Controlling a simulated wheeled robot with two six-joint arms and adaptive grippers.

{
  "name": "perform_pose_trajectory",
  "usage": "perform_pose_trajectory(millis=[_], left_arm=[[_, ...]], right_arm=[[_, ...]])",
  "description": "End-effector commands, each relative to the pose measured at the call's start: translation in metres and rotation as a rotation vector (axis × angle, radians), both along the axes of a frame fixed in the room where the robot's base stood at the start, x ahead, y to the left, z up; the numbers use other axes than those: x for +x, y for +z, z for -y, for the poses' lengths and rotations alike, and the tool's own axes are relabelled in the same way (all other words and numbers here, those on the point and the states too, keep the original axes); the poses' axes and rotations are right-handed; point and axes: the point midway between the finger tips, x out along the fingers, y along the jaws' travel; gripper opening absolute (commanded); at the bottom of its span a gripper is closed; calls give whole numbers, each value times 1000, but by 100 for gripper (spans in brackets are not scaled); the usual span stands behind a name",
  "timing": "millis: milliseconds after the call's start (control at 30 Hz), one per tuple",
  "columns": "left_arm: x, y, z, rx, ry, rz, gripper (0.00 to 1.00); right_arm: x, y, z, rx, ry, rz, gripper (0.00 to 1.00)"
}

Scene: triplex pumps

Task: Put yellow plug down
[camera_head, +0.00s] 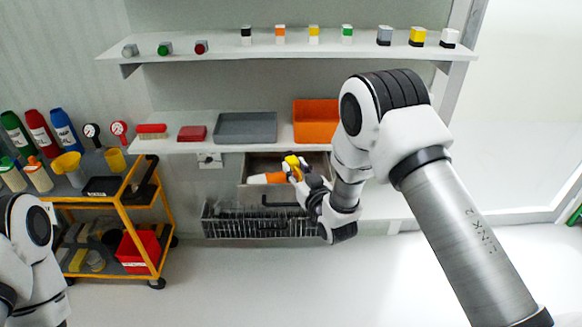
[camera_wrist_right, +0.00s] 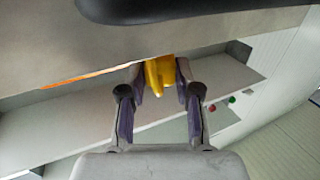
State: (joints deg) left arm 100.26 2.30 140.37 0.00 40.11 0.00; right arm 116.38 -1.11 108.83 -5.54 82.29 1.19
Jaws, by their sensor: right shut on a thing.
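The yellow plug (camera_head: 291,160) is between the fingers of my right gripper (camera_head: 297,171), which is shut on it. In the head view the gripper is over the open drawer (camera_head: 248,168) below the lower shelf. In the right wrist view the yellow plug (camera_wrist_right: 158,75) shows between the two fingertips, in front of a pale panel. Whether the plug touches anything below is unclear. Part of my left arm shows at the left edge of the head view; its gripper is out of sight.
A white and orange item (camera_head: 268,178) lies in the drawer. A wire basket (camera_head: 258,222) is below. The lower shelf holds a grey tray (camera_head: 246,127) and an orange bin (camera_head: 315,120). Small blocks line the upper shelf (camera_head: 200,53). A yellow cart (camera_head: 150,245) stands left; floor is clear.

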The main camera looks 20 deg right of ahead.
Motion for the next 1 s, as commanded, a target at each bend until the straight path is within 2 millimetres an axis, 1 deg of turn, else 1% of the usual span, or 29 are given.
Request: perform_pose_trajectory(millis=[100,133,167,200,233,467,833,967,1000], left_arm=[[0,-2,0,0,0,0,77],[0,-2,0,0,0,0,77],[0,-4,0,0,0,0,77],[0,-5,0,0,0,0,77],[0,-5,0,0,0,0,77],[0,-4,0,0,0,0,77],[0,-13,0,0,0,0,77],[0,-13,0,0,0,0,77],[0,-13,0,0,0,0,77]], right_arm=[[25,0,-3,1,0,6,0],[31,1,-4,1,0,6,0],[33,-5,-4,1,0,1,0],[31,-13,-3,1,-1,-2,0],[31,-15,-3,1,-1,-1,0],[31,-14,-3,0,0,2,0],[30,-27,-3,0,-1,2,0],[30,-27,-3,0,0,2,0],[30,-27,-3,0,0,1,43]])
